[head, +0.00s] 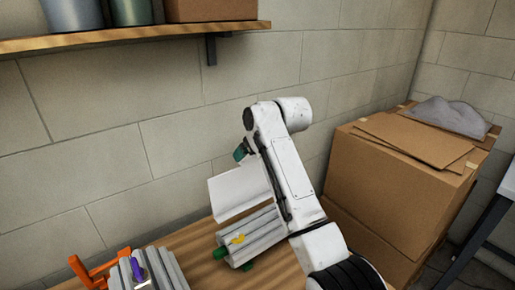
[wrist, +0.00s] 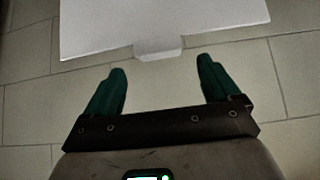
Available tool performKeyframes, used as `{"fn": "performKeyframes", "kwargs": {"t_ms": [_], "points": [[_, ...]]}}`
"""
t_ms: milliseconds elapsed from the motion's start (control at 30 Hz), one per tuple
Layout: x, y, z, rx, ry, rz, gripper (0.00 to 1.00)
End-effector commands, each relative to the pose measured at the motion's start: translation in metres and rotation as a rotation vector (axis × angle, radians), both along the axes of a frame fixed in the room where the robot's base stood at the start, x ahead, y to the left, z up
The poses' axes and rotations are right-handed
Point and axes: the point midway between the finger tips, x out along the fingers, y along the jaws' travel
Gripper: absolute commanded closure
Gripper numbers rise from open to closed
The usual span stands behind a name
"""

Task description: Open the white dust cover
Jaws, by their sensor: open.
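The white dust cover (head: 238,191) stands raised at a steep tilt above a grey ribbed unit (head: 255,236) on the wooden table. My gripper (head: 241,151) is just above the cover's upper edge, partly hidden by my arm. In the wrist view, my gripper (wrist: 161,72) is open, with its two green fingers spread and nothing between them. The cover (wrist: 160,22) fills the upper middle there. Its small tab (wrist: 158,50) points towards the gap between the fingertips and looks apart from both. The cover's right side is hidden behind my arm in the head view.
The ribbed unit has green and yellow (head: 238,239) parts. Left on the table (head: 199,243) are an orange frame (head: 97,268) and another grey ribbed piece with a purple part (head: 137,269). A block wall is behind, a shelf (head: 130,37) above, and cardboard boxes (head: 395,195) stand right.

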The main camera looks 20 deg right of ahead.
Motion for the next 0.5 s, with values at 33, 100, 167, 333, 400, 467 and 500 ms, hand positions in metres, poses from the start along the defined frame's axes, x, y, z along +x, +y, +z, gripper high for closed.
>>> {"fn": "performKeyframes", "kwargs": {"t_ms": [33,100,167,333,400,467,500], "points": [[-0.005,-0.002,0.004,0.001,-0.003,-0.001,0.11],[-0.010,-0.004,0.011,0.001,-0.002,-0.001,0.11],[-0.014,-0.005,0.015,0.001,-0.001,-0.001,0.11],[-0.020,-0.007,0.021,0.001,0.002,-0.001,0.11],[-0.021,-0.007,0.022,0.001,0.002,-0.001,0.11],[-0.021,-0.007,0.022,0.000,0.003,-0.001,0.11],[-0.021,-0.007,0.022,0.000,0.003,-0.001,0.11]]}}
